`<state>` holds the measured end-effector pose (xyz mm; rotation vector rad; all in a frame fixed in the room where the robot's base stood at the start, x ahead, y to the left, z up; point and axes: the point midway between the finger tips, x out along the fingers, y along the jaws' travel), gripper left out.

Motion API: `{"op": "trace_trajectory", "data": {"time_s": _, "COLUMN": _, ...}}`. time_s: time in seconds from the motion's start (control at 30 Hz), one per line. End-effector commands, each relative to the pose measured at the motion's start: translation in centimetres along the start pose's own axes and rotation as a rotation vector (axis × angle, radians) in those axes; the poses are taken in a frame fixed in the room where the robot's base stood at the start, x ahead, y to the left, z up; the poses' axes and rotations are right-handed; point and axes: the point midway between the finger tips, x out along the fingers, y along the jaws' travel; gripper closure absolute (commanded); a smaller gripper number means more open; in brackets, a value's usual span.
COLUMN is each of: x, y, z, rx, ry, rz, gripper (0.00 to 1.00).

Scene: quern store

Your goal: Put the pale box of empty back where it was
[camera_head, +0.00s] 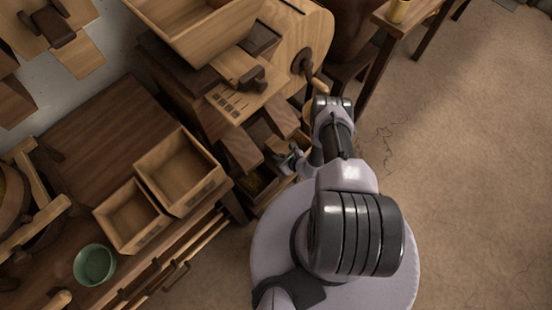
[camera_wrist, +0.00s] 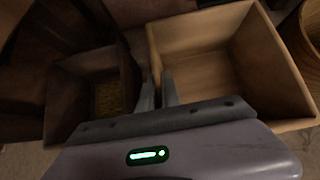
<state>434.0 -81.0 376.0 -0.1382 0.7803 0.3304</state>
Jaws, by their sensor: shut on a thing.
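My gripper (camera_wrist: 158,90) is shut on the left wall of a pale wooden box (camera_wrist: 225,70). The box is open-topped, and the part of its inside that shows is empty. One finger is inside the wall and one outside. In the head view my gripper (camera_head: 288,160) is low beside the wooden mill, and my arm hides most of the held box there. I cannot tell whether the box rests on something or hangs free.
A darker box (camera_wrist: 60,100) with yellowish grain stands left of the held box. The wooden mill (camera_head: 235,105) overhangs close by. Two pale boxes (camera_head: 178,172) (camera_head: 128,218) and a green bowl (camera_head: 94,264) stand on the bench. Open floor (camera_head: 470,160) lies to the right.

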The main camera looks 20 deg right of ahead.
Motion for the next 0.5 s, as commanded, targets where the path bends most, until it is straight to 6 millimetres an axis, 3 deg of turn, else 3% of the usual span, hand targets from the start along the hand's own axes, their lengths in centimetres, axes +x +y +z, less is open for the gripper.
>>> {"op": "trace_trajectory", "data": {"time_s": 0.17, "x": 1.6, "y": 0.0, "z": 1.3, "rx": -0.002, "ry": -0.003, "rz": 0.0, "gripper": 1.0}}
{"op": "trace_trajectory", "data": {"time_s": 0.3, "x": 3.9, "y": 0.0, "z": -1.3, "rx": 0.001, "ry": -0.001, "rz": -0.001, "gripper": 1.0}}
{"op": "trace_trajectory", "data": {"time_s": 0.5, "x": 3.7, "y": -0.1, "z": -1.1, "rx": 0.001, "ry": -0.001, "rz": -0.001, "gripper": 1.0}}
